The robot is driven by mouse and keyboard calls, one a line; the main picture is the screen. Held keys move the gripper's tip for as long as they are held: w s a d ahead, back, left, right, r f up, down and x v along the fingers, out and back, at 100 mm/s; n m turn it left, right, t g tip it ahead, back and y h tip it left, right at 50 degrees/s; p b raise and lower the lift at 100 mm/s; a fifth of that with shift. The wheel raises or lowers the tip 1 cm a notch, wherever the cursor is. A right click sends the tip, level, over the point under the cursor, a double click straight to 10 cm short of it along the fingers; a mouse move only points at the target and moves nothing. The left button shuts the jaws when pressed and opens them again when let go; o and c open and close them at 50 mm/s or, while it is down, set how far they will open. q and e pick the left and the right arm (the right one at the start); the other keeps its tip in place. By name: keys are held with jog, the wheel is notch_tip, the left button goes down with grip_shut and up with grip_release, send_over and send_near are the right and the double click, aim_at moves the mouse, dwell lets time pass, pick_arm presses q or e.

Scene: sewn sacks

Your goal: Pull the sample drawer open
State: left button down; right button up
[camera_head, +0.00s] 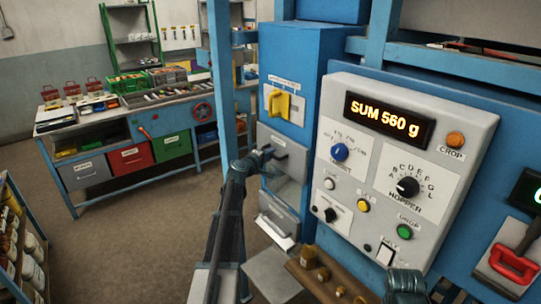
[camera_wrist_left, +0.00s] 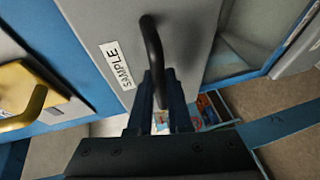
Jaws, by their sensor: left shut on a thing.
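The sample drawer (camera_head: 292,157) is a grey front in the blue cabinet left of the control panel. In the left wrist view its grey face (camera_wrist_left: 180,20) carries a white SAMPLE label (camera_wrist_left: 117,66) and a dark curved handle (camera_wrist_left: 150,38). My left gripper (camera_wrist_left: 160,82) is shut on this handle, a finger on either side of it. In the head view my left gripper (camera_head: 267,153) is at the drawer's front, and the handle is largely hidden by it. I cannot tell whether the drawer stands slightly out. My right gripper's jaws do not show.
A yellow handle (camera_head: 278,103) sits above the drawer, and a recess and another grey front (camera_head: 279,214) lie below. The control panel (camera_head: 340,185) is close on the right, its display reading SUM 560 g. Open floor (camera_head: 130,240) lies to the left.

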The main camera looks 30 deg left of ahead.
pick_arm(q)
jog(key=shift+s, duration=0.15)
jog(key=s+a, duration=0.4)
jog(key=s, duration=0.6)
jog(key=s+a, duration=0.4)
jog(key=s, duration=0.6)
jog(key=shift+s+a, duration=0.2)
jog(key=shift+a, duration=0.05)
jog(key=c, duration=0.8)
grip_release()
jog(key=shift+c, duration=0.2)
jog(key=s+r+p, duration=0.2)
jog(key=s, duration=1.1)
jog(key=shift+s+r+p, duration=0.3)
